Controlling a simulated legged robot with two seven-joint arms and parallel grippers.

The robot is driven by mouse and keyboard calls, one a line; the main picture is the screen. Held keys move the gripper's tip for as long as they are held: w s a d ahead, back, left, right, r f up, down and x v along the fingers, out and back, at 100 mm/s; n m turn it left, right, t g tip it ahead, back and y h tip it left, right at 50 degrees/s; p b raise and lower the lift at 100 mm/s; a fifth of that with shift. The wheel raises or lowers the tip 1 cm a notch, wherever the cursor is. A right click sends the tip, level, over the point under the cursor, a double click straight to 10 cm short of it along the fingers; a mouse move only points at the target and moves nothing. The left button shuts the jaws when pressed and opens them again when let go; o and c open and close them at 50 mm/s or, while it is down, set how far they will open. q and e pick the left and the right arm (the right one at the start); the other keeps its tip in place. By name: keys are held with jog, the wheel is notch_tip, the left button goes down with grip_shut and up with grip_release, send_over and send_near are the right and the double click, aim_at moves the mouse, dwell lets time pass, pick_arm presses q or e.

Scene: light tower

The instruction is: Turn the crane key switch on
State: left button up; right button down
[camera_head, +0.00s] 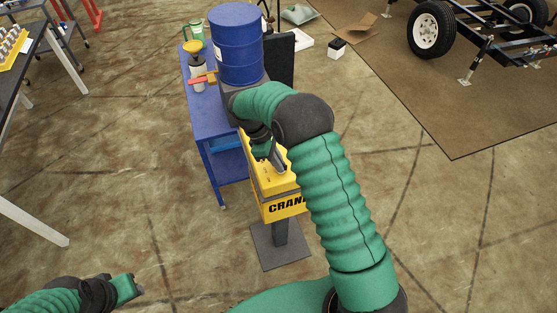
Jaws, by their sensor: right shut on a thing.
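The yellow crane control box (267,211) stands on a dark post with a flat floor plate. Its front reads "CRAN", and my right arm hides the rest of the lettering. My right gripper (275,157) is over the top of the box, pointing down, and is shut on the crane key. The key itself is hidden by the gripper, so its turn position cannot be seen. My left gripper (135,284) is at the lower left, above the floor and away from the box. Its fingers are too small to judge.
A blue cart (207,120) stands just behind and left of the box, carrying a blue drum (237,45) and a bottle (197,75). A dark table (20,90) is at the far left. A trailer (500,40) stands at the upper right. Floor between is clear.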

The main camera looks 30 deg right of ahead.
jog(key=shift+w+r, duration=0.1)
jog(key=shift+w, duration=0.05)
jog(key=c, duration=1.6)
grip_release()
jog(key=shift+o, duration=0.2)
jog(key=shift+w+a+r, duration=0.1)
jog(key=shift+w+r, duration=0.05)
jog(key=shift+r, duration=0.25)
jog(key=b+v, duration=0.1)
jog(key=v, duration=1.4)
jog(key=shift+a+r, duration=0.15)
jog(key=shift+r, duration=0.2)
jog(key=shift+w, duration=0.1)
